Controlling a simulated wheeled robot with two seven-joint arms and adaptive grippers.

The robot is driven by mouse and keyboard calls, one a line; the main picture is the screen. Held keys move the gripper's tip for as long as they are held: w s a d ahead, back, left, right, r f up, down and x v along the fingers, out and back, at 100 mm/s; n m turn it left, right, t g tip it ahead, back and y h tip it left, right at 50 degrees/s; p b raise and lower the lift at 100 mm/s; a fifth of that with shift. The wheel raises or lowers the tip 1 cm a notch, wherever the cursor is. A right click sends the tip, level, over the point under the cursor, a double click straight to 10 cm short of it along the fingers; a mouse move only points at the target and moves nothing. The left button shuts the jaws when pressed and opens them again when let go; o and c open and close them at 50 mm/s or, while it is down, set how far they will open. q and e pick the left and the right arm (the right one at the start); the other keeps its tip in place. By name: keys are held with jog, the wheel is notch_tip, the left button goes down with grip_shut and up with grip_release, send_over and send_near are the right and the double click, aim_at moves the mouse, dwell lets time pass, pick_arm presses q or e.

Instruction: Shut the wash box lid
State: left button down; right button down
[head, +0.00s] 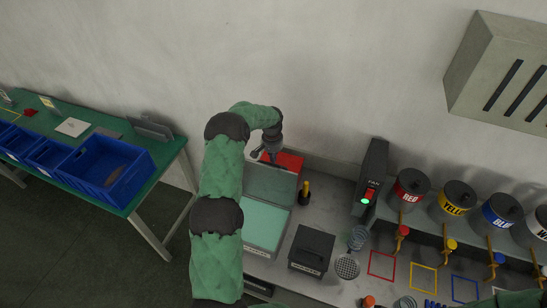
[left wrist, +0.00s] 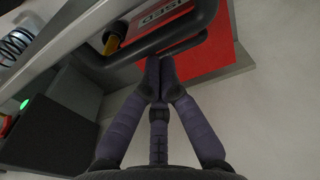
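The wash box (head: 262,226), a low box with a pale teal inside, stands open on the grey bench. Its grey-green lid (head: 271,184) is raised at the back of the box. My left gripper (head: 268,152) is behind and above the lid's top edge. In the left wrist view its fingertips (left wrist: 160,74) are together, with nothing seen between them. They are close to a dark bar-like handle (left wrist: 150,47); I cannot tell whether they touch it. My right gripper is not in view.
A red container (head: 291,161) is behind the lid. A yellow-and-black tool (head: 305,192) stands right of the lid, and a dark box (head: 312,247) stands right of the wash box. The wall is close behind.

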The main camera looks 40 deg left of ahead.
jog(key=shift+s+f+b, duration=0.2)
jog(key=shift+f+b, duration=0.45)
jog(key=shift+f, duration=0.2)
